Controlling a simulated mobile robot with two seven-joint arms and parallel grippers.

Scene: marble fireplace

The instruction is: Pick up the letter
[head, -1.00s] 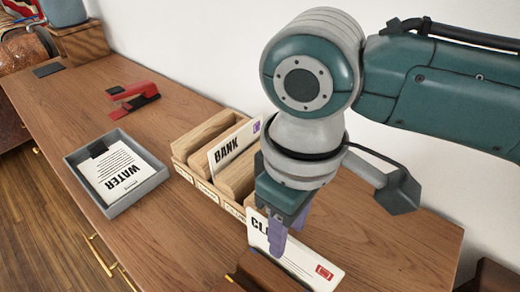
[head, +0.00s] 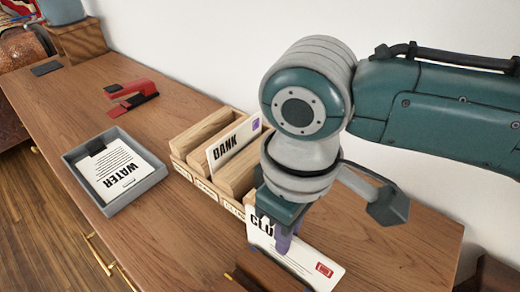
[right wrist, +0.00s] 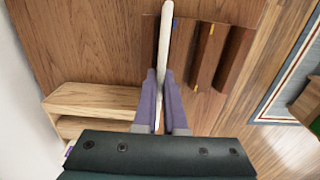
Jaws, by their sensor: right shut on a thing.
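A white letter (head: 322,266) with large black text starting "CL" and a red stamp stands upright at the front of the wooden desk in the head view. My right gripper (head: 284,243) is shut on it from above. In the right wrist view the letter (right wrist: 165,50) shows edge-on as a thin white strip between the two purple fingers (right wrist: 164,100). Its lower edge is by a dark wooden rack (head: 268,270); I cannot tell whether it is still in the rack's slot. My left gripper is not in view.
A wooden sorter (head: 196,186) with a "BANK" letter (head: 233,147) stands just left of my gripper. A grey tray (head: 152,190) holds a "WATER" letter (head: 118,172). A red stapler (head: 129,92) lies farther back. The desk right of the gripper is clear.

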